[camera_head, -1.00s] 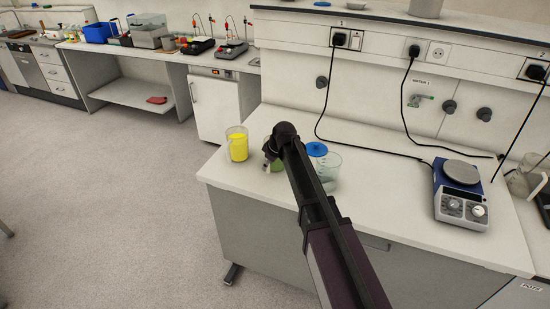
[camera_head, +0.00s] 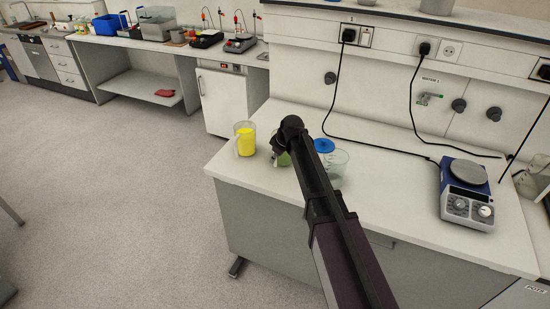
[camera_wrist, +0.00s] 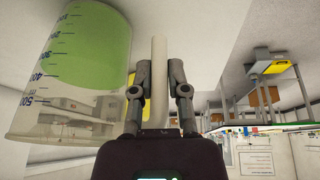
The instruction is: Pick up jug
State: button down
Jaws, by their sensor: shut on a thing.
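The jug (camera_wrist: 70,110) is a clear graduated beaker with green liquid, large at the left of the wrist view. Its pale handle (camera_wrist: 159,50) runs between the two fingers of my gripper (camera_wrist: 160,72), which is shut on it. In the head view my gripper (camera_head: 277,154) is over the counter, and only a green part of the jug (camera_head: 286,160) shows behind my arm. I cannot tell whether the jug's base touches the counter.
On the white counter (camera_head: 400,222), a jug of yellow liquid (camera_head: 245,139) stands left of my gripper. A clear beaker (camera_head: 336,168) and a blue round thing (camera_head: 324,146) are close on the right. A hotplate (camera_head: 467,194) stands farther right. The counter between is mostly clear.

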jog(key=shift+r+p, duration=1.35)
jog(key=shift+r, duration=0.25)
jog(key=s+d, duration=0.3)
jog(key=s, duration=1.2)
jog(key=shift+s+r+p, duration=0.35)
jog(key=shift+r+p, duration=0.05)
jog(key=shift+r, duration=0.05)
jog(key=shift+a, duration=0.15)
